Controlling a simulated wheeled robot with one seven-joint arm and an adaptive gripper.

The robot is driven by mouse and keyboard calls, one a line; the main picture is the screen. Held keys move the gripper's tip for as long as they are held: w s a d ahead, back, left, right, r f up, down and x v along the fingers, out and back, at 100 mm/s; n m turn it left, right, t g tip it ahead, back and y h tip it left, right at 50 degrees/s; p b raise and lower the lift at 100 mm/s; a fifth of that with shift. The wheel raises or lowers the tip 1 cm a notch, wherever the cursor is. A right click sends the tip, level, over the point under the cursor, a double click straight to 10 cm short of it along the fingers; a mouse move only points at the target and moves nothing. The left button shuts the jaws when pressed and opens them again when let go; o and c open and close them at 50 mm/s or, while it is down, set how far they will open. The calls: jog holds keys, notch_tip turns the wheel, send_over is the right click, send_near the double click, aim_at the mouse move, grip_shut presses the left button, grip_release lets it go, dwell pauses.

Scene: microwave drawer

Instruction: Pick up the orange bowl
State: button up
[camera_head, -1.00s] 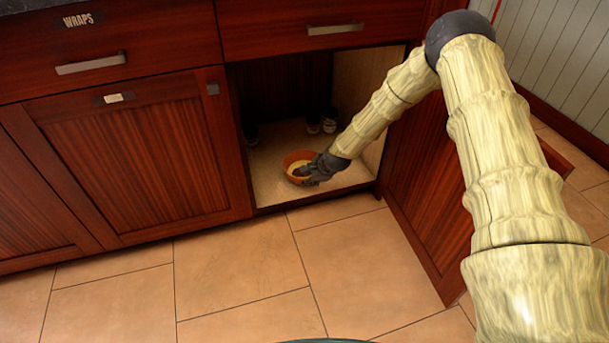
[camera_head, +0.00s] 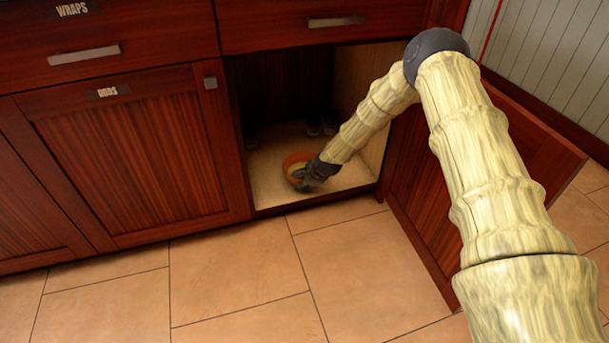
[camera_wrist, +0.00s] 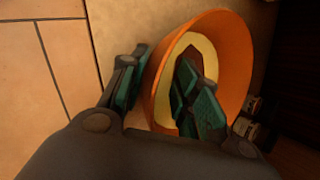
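The orange bowl (camera_head: 290,160) sits on the floor of the open lower cabinet (camera_head: 268,190), near its front edge. My gripper (camera_head: 308,176) is at the bowl's right front side in the head view. In the wrist view my gripper (camera_wrist: 158,76) has one finger outside the bowl's left wall and the other inside the bowl. The wall lies between the fingers, which stand apart. The inner fingertip partly hides the bowl's bottom.
Dark jars (camera_head: 321,126) stand deeper in the cabinet. An open cabinet door (camera_head: 425,195) stands to the right, beneath my arm. Closed drawers and doors (camera_head: 135,150) lie to the left. The tiled floor (camera_head: 240,270) in front is clear.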

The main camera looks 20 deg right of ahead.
jog(key=shift+c, duration=0.2)
grip_shut()
jog(key=shift+r, duration=0.1)
